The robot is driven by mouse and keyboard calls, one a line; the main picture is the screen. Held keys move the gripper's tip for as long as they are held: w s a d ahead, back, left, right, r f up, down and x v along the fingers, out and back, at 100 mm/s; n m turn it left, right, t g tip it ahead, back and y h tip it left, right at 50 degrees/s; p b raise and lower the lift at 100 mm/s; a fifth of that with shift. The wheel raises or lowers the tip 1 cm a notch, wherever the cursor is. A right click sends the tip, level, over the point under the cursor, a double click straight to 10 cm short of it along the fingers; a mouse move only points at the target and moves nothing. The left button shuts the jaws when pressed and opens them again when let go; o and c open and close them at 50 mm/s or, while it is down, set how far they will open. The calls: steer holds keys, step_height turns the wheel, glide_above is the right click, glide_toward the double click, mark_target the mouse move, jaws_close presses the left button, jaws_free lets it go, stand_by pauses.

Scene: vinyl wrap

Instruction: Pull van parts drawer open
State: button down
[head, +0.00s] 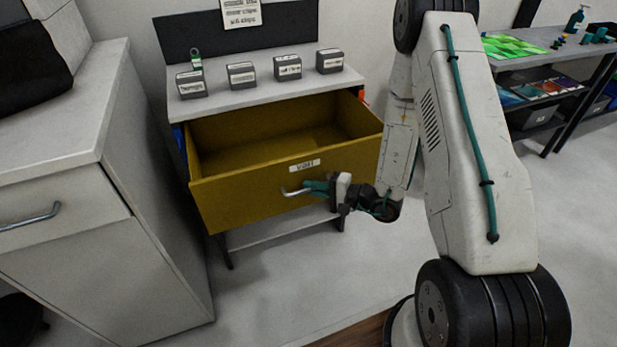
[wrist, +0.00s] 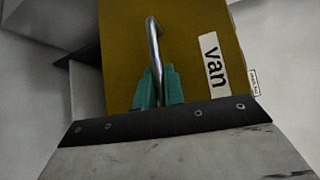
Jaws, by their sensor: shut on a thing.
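The van parts drawer (head: 232,205) is a mustard-yellow box pulled well out of its stand, and its inside looks empty. A white label (head: 304,165) is on its front; in the wrist view the label (wrist: 214,60) reads "van". My gripper (head: 318,187) is at the drawer front, with its teal fingers shut on the metal bar handle (head: 296,192). In the wrist view the teal fingertips (wrist: 158,88) sit on both sides of the handle (wrist: 153,45). Part of the handle is hidden between the fingers.
Several small labelled grey boxes (head: 242,75) stand on the stand's top (head: 225,101) above the drawer. A grey cabinet (head: 95,200) with a handle stands close on the left. A workbench (head: 560,60) is at the back right. Open floor (head: 290,275) lies before the drawer.

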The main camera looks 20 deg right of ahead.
steer(key=shift+s+a, duration=0.1)
steer(key=shift+s, duration=1.15)
steer(key=c, duration=1.5)
jaws_free()
steer(key=shift+w, duration=0.1)
steer(key=shift+d, duration=0.2)
steer(key=v, duration=0.7)
steer(key=shift+s+d, duration=0.2)
steer(key=shift+s, duration=0.1)
